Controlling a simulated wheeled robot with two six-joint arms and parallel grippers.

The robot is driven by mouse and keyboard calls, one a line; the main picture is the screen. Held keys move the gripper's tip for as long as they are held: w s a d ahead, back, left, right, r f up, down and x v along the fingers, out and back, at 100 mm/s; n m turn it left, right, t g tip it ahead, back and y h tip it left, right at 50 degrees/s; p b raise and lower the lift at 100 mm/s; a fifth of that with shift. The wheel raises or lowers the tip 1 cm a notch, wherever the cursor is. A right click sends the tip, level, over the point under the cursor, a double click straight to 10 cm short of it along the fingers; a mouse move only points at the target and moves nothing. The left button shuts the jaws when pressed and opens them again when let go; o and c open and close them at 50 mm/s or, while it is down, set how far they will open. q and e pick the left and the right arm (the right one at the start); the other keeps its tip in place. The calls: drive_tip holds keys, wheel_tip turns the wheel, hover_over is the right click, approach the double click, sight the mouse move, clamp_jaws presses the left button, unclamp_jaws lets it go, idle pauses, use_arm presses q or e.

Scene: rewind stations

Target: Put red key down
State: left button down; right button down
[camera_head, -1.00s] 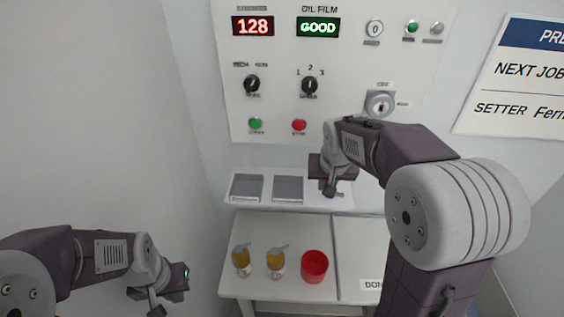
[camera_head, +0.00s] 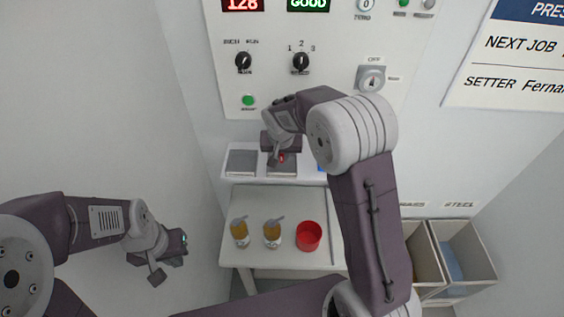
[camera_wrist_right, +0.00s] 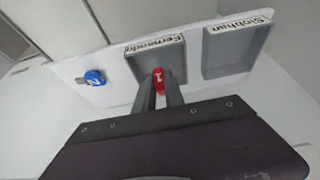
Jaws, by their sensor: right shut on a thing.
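The red key (camera_head: 282,157), marked 1, is between the fingers of my right gripper (camera_head: 279,160). In the right wrist view, the gripper (camera_wrist_right: 160,88) is shut on the red key (camera_wrist_right: 158,80), at the edge of the grey tray labelled Fernando (camera_wrist_right: 160,59). I cannot tell whether the key touches the tray. In the head view this is the right-hand tray (camera_head: 283,171). The tray labelled Siobhan (camera_wrist_right: 231,50) is empty beside it. My left gripper (camera_head: 168,262) is open and empty, at the lower left, away from the shelf.
A blue key (camera_wrist_right: 95,77) marked 2 lies on the white shelf beside the Fernando tray. Below are two amber jars (camera_head: 240,233) and a red cup (camera_head: 309,236). Open bins (camera_head: 478,234) stand at the lower right. The control panel (camera_head: 330,95) rises behind the shelf.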

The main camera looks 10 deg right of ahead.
sight(282, 162)
wheel_tip(282, 162, down, 4)
drive_tip(key=shift+r+p, duration=0.15)
drive_tip(key=shift+p, duration=0.15)
drive_tip(key=shift+w+f, duration=0.2)
drive_tip(key=shift+f, duration=0.1)
drive_tip(key=shift+s, duration=0.15)
drive_tip(key=shift+f+b, duration=0.15)
drive_tip(key=shift+b, duration=0.15)
drive_tip(key=c, duration=1.4)
unclamp_jaws()
drive_tip(key=shift+c, duration=0.2)
